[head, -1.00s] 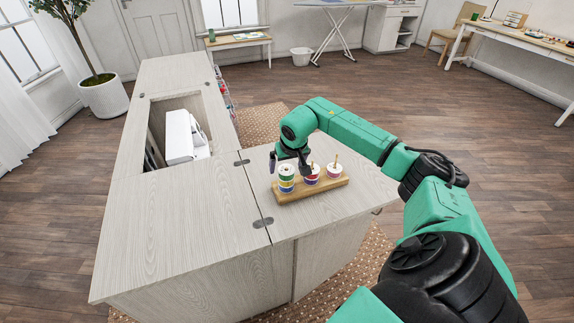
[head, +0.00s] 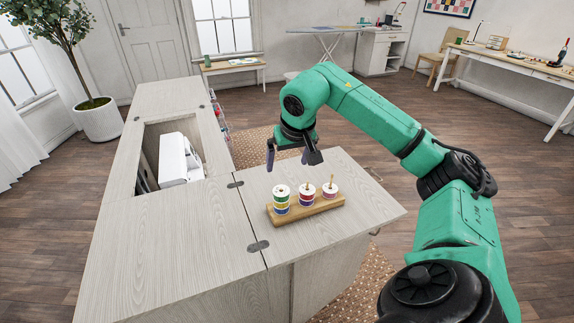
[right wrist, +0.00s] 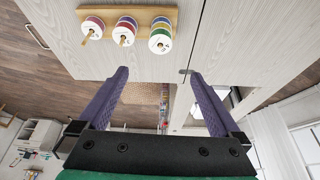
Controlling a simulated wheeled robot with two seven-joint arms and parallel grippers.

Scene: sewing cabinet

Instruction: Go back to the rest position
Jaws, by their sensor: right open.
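My right gripper (head: 292,158) is open and empty, raised above the cabinet top behind the spool rack. In the right wrist view its two purple fingers (right wrist: 160,85) are spread wide with nothing between them. The wooden spool rack (head: 318,208) stands on the right leaf of the cabinet top. The rack also shows in the right wrist view (right wrist: 165,13), apart from the fingers. My left gripper is out of view.
The sewing cabinet (head: 130,235) has an open well with a white sewing machine (head: 178,160). A potted plant (head: 100,120) stands at the left. A side table (head: 232,68) is at the back and a long desk (head: 500,65) at the right. The floor between is open.

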